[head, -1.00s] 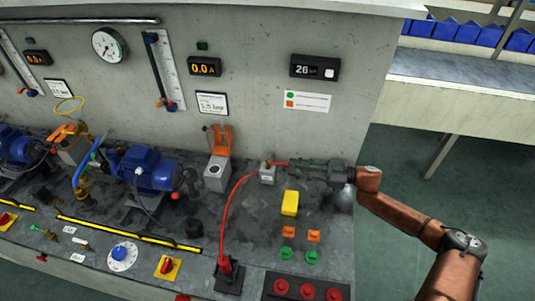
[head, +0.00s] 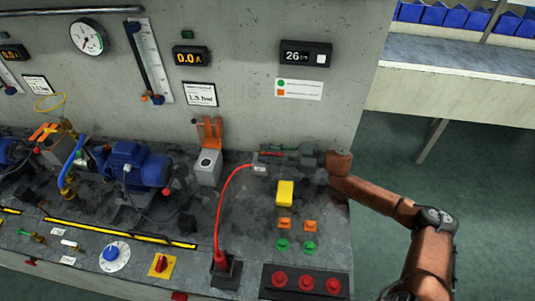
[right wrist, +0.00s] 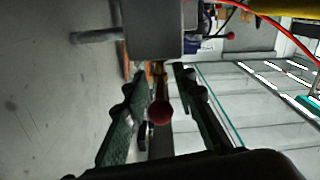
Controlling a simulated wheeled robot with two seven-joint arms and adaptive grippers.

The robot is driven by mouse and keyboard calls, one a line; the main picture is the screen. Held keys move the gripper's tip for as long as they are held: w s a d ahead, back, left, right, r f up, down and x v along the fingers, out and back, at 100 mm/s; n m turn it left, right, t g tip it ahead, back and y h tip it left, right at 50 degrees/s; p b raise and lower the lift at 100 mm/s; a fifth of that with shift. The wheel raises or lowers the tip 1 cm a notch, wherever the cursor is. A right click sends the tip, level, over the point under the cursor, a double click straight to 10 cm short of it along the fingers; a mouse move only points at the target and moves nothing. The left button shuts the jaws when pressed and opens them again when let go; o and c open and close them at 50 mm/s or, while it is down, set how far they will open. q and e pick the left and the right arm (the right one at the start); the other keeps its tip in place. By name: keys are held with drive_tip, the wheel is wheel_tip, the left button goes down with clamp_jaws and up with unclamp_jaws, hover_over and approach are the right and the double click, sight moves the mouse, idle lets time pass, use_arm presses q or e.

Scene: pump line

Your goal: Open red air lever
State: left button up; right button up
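The red air lever (head: 271,154) is on a small pale box (head: 260,168) on the bench top, at the foot of the grey wall. In the right wrist view its round red knob (right wrist: 160,112) lies between the two fingers, below a grey block (right wrist: 155,30). My right gripper (right wrist: 160,108) is open, its dark green fingers on either side of the knob with gaps visible. In the head view the right gripper (head: 280,153) reaches in from the right and hides part of the lever and box. My left gripper is not in view.
A red hose (head: 221,205) curves from near the box to a black socket. A yellow block (head: 285,193), orange and green buttons, and red knobs (head: 305,283) lie in front. An orange-handled grey unit (head: 208,165) stands left. Open floor (head: 480,190) is at right.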

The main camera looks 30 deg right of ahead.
drive_tip(key=shift+c, duration=0.6)
clamp_jaws()
drive_tip(key=shift+d, duration=0.1)
